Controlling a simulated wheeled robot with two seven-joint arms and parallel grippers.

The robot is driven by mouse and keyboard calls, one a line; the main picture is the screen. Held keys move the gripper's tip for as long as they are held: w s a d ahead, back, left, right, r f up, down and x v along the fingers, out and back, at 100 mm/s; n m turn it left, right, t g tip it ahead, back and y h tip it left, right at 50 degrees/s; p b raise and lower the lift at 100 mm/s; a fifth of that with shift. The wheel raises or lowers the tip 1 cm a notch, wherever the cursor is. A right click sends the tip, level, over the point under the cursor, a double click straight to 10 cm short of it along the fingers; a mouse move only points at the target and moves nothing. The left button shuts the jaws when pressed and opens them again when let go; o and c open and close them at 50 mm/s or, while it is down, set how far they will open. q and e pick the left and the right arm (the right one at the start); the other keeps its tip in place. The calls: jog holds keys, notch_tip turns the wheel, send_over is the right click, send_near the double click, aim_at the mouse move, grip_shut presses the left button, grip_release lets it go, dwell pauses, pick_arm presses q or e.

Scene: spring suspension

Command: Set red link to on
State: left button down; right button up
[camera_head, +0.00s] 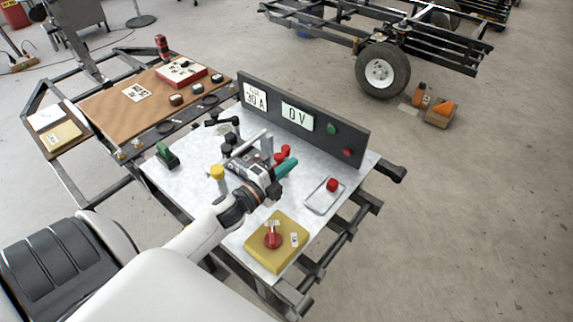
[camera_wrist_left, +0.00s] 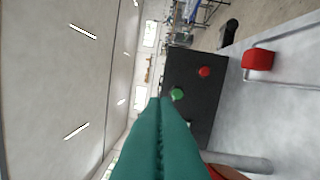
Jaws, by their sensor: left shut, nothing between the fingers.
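Several red parts show, and I cannot tell for certain which one is the red link. A red block (camera_head: 332,185) stands at a rectangular outline on the right of the pale worktop (camera_head: 205,150); the left wrist view shows it at upper right (camera_wrist_left: 258,60). Red pieces (camera_head: 284,152) sit just behind my left gripper. A red rotary knob (camera_head: 272,239) is on a yellow box at the front. My left gripper (camera_head: 294,163) has teal fingers, pressed together and empty, above the worktop's middle; they also fill the lower left wrist view (camera_wrist_left: 157,103). My right gripper is not in view.
A dark panel (camera_head: 352,132) with two displays, a green button (camera_head: 332,128) and a red button (camera_head: 347,152) stands along the worktop's back. A yellow-capped post (camera_head: 217,172) is left of my arm. A green-handled item (camera_head: 166,155) lies at far left.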

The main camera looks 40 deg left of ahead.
aim_at(275, 158)
pick_arm(q)
jog(key=shift+s+a+f, duration=0.1)
jog(key=shift+s+a, duration=0.05)
jog(key=shift+a, duration=0.75)
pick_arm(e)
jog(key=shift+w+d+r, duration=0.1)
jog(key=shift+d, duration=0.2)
pick_arm(q)
jog(key=shift+s+a+m+g+h, duration=0.3)
jog(key=shift+a+m+h, duration=0.45)
jog(key=shift+h, duration=0.35)
jog(key=shift+s+a, duration=0.2)
jog(key=shift+a, duration=0.75)
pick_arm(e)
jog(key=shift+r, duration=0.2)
pick_arm(q)
jog(key=shift+d, duration=0.1)
